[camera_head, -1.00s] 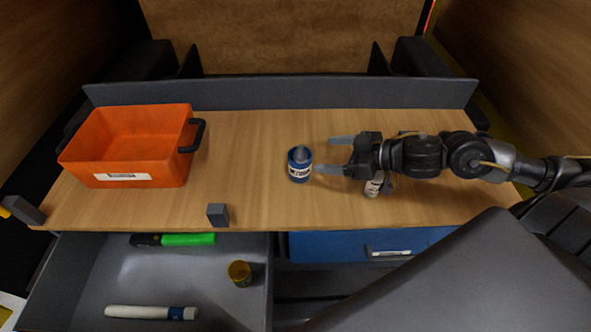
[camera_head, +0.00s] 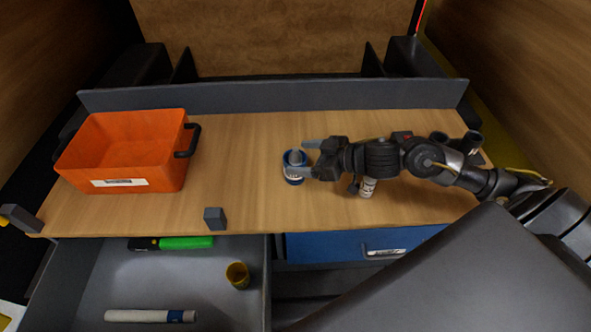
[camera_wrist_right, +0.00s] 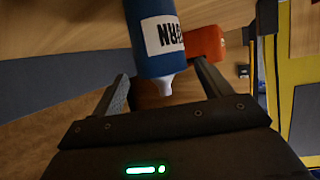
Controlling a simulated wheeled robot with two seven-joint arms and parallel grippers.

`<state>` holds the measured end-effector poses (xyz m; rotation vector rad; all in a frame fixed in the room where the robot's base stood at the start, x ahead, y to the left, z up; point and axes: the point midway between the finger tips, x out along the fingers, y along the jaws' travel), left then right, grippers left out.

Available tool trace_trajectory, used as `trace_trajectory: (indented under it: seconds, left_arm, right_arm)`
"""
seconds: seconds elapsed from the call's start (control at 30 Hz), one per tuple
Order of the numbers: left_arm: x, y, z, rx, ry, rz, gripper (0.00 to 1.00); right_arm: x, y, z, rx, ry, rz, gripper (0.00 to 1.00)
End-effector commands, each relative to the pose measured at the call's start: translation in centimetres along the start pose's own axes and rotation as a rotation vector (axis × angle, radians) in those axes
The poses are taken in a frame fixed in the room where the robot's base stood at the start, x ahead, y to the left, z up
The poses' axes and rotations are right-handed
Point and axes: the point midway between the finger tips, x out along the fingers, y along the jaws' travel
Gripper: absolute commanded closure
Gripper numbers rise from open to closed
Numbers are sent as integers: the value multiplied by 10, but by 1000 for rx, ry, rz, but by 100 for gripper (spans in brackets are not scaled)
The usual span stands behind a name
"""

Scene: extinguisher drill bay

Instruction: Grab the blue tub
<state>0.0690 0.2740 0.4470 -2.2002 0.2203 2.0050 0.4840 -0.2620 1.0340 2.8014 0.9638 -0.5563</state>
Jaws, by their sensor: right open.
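The blue tub (camera_head: 292,178) with a white label stands on the wooden table, near its middle. A pale grey piece shows at its top. In the right wrist view the tub (camera_wrist_right: 158,22) appears between the fingers, its label and pale tip visible. My right gripper (camera_head: 296,157) reaches in from the right and is open. One finger lies behind the tub and the other at its front right, overlapping it in the picture. I cannot tell whether they touch it. My left gripper is not in view.
An orange crate (camera_head: 120,183) with a dark handle stands at the left. A grey block (camera_head: 215,218) sits at the front edge. The open drawer (camera_head: 205,268) holds a green-and-black item, a yellow cup and a white roll.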

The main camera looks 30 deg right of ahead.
Motion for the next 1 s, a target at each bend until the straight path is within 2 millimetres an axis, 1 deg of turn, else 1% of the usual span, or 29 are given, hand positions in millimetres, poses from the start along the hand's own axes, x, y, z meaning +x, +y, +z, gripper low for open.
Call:
trace_trajectory:
  seconds: [0.03,0.13,0.2,0.3,0.4,0.57,0.67,0.9,1.0]
  left_arm:
    - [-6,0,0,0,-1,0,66]
    - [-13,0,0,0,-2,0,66]
    - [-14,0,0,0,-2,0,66]
    - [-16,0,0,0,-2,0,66]
    - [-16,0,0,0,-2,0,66]
    - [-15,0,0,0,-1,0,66]
    - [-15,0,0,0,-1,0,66]
    - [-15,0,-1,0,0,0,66]
    - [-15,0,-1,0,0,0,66]
  right_arm:
    - [6,-2,-4,3,3,-1,23]
    - [22,-4,-4,5,3,-1,23]
    - [32,-4,-2,3,3,0,23]
    - [41,-4,-1,1,2,0,23]
    - [44,-4,0,0,0,-1,23]
    - [44,-4,1,0,0,-1,23]
    - [44,-4,1,0,0,0,33]
    - [44,-4,1,0,0,0,64]
    - [44,-4,-1,-1,3,0,75]
